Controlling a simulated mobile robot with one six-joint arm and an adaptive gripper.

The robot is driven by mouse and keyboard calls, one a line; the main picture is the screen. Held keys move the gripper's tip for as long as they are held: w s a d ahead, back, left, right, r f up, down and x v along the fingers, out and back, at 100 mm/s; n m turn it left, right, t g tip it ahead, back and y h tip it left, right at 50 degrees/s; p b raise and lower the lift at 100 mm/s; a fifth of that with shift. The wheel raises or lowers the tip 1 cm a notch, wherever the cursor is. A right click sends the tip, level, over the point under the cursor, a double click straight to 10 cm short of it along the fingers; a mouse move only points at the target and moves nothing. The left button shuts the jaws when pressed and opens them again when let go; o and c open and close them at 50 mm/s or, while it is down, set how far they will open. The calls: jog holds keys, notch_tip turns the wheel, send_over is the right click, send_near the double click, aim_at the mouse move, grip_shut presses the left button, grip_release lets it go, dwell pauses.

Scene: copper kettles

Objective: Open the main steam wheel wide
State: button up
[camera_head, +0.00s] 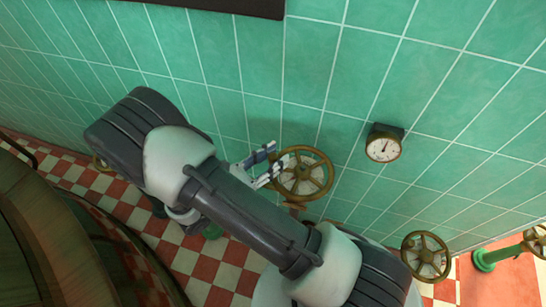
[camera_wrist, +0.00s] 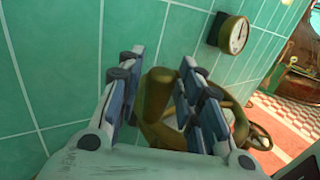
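A brass spoked wheel (camera_head: 302,173) is mounted at the green tiled wall, in the middle of the head view. No label shows which wheel is the main steam wheel, but this one is nearest my gripper. My gripper (camera_head: 268,167) is at the wheel's left side. In the wrist view the fingers of my gripper (camera_wrist: 162,68) are spread apart. A brass knob-like part (camera_wrist: 159,92) of the wheel (camera_wrist: 238,118) shows between them. I cannot tell whether either finger touches it. The lower part of the wheel is hidden behind the right finger and gripper body in the wrist view.
A round gauge (camera_head: 384,147) is on the wall right of the wheel. A second brass wheel (camera_head: 425,256) is lower right, and a third (camera_head: 537,240) is at the right edge by a green pipe (camera_head: 486,260). A large copper vessel (camera_head: 45,240) fills the lower left.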

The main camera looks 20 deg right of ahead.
grip_shut()
dwell(0.3)
jog(key=shift+s+t, duration=0.15)
jog(key=shift+t, duration=0.15)
